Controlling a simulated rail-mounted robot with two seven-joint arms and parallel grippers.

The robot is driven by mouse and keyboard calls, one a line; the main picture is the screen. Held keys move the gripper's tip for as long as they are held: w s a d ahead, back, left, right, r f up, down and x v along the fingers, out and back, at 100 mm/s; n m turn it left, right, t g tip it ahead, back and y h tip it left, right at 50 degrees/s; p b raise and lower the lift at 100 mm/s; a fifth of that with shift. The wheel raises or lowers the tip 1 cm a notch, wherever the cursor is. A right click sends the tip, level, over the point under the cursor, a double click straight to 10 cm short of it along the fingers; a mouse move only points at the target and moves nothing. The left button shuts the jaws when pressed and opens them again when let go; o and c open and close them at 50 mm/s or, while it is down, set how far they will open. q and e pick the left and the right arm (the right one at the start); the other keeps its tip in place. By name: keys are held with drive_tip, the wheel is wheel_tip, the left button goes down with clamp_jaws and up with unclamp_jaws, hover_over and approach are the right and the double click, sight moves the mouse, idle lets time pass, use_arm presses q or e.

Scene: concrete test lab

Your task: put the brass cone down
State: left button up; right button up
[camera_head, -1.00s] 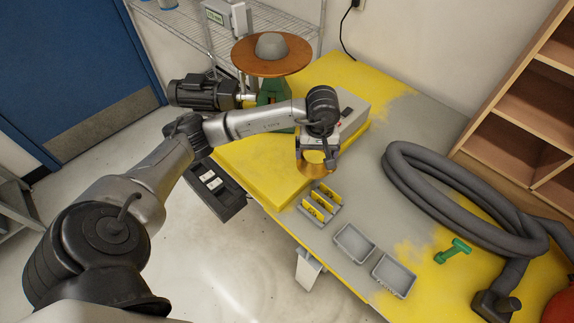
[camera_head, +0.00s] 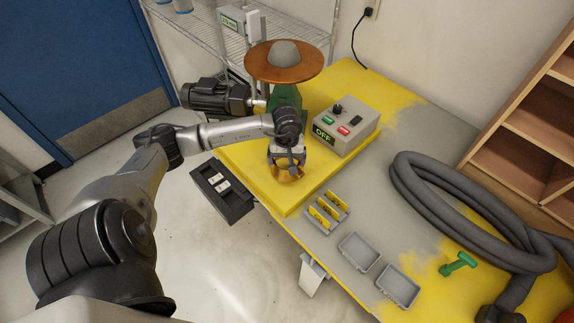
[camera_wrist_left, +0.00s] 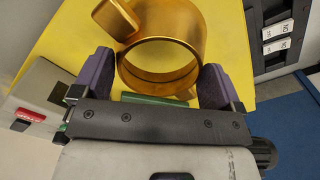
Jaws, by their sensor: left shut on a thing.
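The brass cone (camera_head: 288,175) shows in the head view as a small golden piece under my left gripper (camera_head: 286,166), over the yellow raised platform. In the left wrist view the brass cone (camera_wrist_left: 165,60) looks like a hollow golden ring with a block-like lug at its upper left. The purple-padded fingers of my left gripper (camera_wrist_left: 155,80) are shut on it, one on each side. I cannot tell whether its underside touches the yellow surface. My right gripper is not in view.
A grey control box (camera_head: 342,125) with an OFF display stands right of the gripper. A round brown disc (camera_head: 262,69) on a green machine is behind. A slotted holder with yellow plates (camera_head: 325,211), two grey trays (camera_head: 358,252) and a coiled hose (camera_head: 440,190) lie to the right.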

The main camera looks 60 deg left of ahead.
use_arm(q)
drive_tip(key=shift+f, duration=1.85)
drive_tip(key=shift+f, duration=0.15)
drive_tip(key=o, duration=0.9)
drive_tip(key=shift+c, duration=0.2)
